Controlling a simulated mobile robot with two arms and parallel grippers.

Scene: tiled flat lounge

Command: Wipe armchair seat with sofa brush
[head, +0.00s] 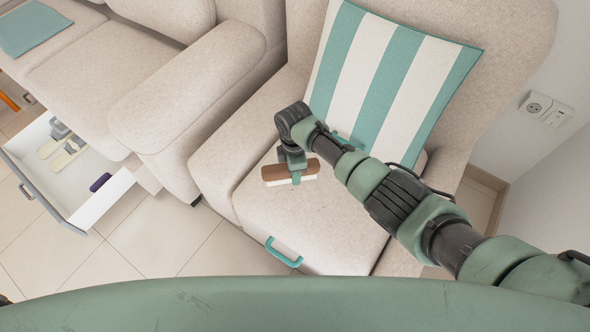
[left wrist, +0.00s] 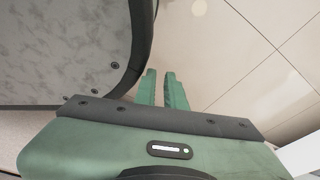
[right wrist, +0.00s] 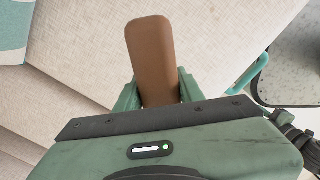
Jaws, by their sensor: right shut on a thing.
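The armchair seat (head: 325,225) is a pale beige cushion, with a few faint dark specks near its middle. The sofa brush has a brown back (head: 275,171) and pale bristles; its brown back (right wrist: 151,55) also fills the middle of the right wrist view. My right gripper (head: 297,172) is shut on the brush, bristles down, over the left part of the seat. I cannot tell whether the bristles touch the fabric. My left gripper (left wrist: 161,82) shows only in the left wrist view, empty above the floor, its fingers slightly apart.
A striped teal and white pillow (head: 385,80) leans on the armchair's backrest. A teal handle (head: 284,254) shows at the seat's front. An open white drawer (head: 95,205) with several items juts out below the sofa (head: 110,80) at left. Tiled floor lies in front.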

